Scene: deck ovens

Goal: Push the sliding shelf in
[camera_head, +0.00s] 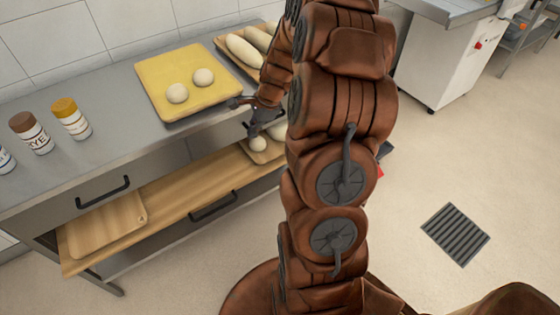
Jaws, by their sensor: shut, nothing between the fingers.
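The sliding shelf (182,192) is a long wooden board under the steel counter, sticking out past the counter's front edge. It has a dark handle (213,206) on its front. A light wooden board (104,226) lies on its left end, and a smaller board with pale dough pieces (258,145) is at its right. My gripper (252,123) is shut and empty by the counter's front edge, above the shelf's right part. Whether it touches anything is unclear. My arm hides the shelf's right end.
On the counter (110,157) stand a yellow tray (160,101) with two dough balls, another tray (227,50) with long loaves, and several jars (71,119) at left. A drawer handle (103,192) is above the shelf. The floor in front is clear, with a drain grate (456,235).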

